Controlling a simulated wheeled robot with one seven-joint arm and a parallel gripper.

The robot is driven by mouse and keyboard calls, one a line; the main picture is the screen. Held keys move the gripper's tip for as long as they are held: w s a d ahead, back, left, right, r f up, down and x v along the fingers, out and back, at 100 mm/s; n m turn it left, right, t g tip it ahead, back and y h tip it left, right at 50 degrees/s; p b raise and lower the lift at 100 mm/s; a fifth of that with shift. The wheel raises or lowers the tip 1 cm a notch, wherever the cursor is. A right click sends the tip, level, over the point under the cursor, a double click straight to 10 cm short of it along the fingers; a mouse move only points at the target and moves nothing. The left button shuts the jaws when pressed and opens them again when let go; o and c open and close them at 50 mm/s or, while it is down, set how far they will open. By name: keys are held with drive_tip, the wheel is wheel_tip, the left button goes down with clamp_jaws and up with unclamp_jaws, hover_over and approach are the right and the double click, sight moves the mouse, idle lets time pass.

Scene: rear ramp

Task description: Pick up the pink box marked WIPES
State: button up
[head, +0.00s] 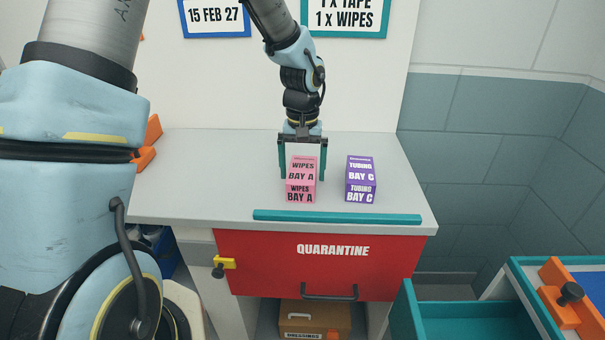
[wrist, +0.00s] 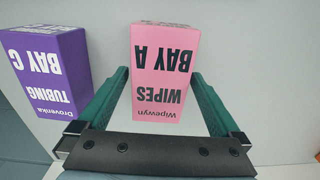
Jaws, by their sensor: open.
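The pink box marked WIPES, BAY A (head: 301,180) stands on the grey counter. It also shows in the wrist view (wrist: 163,75), where its lettering is upside down. My gripper (head: 303,175) is open, with one green finger on each side of the pink box. In the wrist view the open fingers (wrist: 159,85) reach along both sides of the box's near part, with a gap visible on each side. I cannot tell how low the fingertips are against the box.
A purple box marked TUBING, BAY C (head: 360,180) stands right of the pink one; the wrist view shows it left, close to a finger. A teal strip (head: 337,217) runs along the counter's front edge. Below is a red QUARANTINE drawer (head: 320,270). The counter (head: 210,180) is clear on the left.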

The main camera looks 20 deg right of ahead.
drive_tip(key=shift+f, duration=0.35)
drive_tip(key=shift+c, duration=0.2)
drive_tip(key=c, duration=1.4)
